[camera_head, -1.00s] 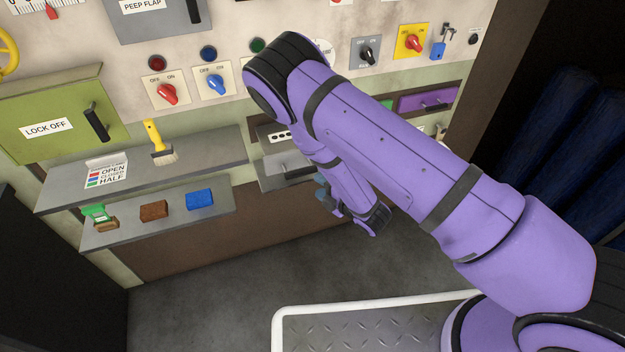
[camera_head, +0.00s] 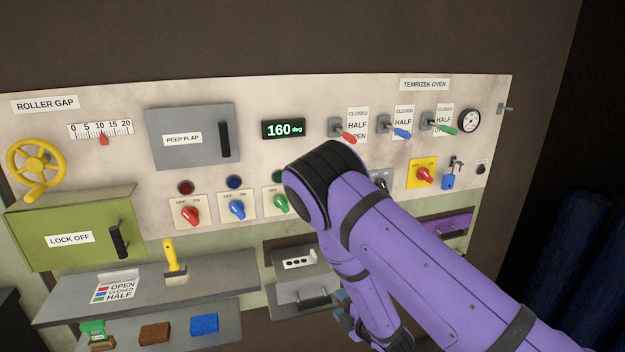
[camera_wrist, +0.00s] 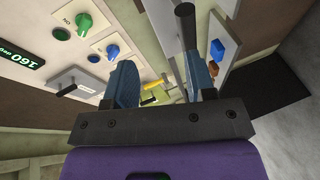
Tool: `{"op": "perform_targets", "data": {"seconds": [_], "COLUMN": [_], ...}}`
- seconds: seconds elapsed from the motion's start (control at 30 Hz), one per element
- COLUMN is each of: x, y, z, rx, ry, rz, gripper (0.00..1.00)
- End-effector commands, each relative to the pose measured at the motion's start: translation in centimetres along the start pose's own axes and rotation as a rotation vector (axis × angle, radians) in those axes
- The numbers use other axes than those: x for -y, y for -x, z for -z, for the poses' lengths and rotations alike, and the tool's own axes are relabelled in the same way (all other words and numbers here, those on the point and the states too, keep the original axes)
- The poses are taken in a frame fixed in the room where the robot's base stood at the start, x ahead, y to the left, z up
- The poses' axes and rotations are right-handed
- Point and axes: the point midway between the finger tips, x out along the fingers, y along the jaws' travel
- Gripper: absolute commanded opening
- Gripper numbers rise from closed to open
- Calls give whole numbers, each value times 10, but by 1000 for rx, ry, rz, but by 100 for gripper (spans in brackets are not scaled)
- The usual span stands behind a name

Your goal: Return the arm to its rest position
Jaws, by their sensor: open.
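My purple arm (camera_head: 400,250) reaches in from the lower right in the head view, bent at a black-capped elbow, with its forearm hanging down. My gripper (camera_head: 345,312) is low in front of the grey drawer area, partly hidden by the forearm and near the bottom of the picture. In the wrist view my gripper (camera_wrist: 163,80) has its two blue-grey fingers well apart. Nothing is held between them; the panel and shelves show beyond.
The control panel holds a 160 deg display (camera_head: 283,129), red, blue and green knobs, and several levers. A shelf carries a yellow-handled brush (camera_head: 171,260) and a card (camera_head: 116,286). A lower shelf carries a brown block (camera_head: 155,333) and a blue block (camera_head: 204,324). A grey drawer (camera_head: 303,296) is near my gripper.

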Motion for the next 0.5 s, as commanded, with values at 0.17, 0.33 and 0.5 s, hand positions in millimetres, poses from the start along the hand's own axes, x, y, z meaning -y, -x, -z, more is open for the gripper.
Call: {"op": "perform_targets", "data": {"seconds": [0.17,0.33,0.5], "x": [-54,-100,-144], "y": [-6,-1,13], "z": [-16,-31,-44], "rx": [114,211,299], "ry": [-152,-297,-444], "rz": [27,59,87], "gripper": [51,51,51]}}
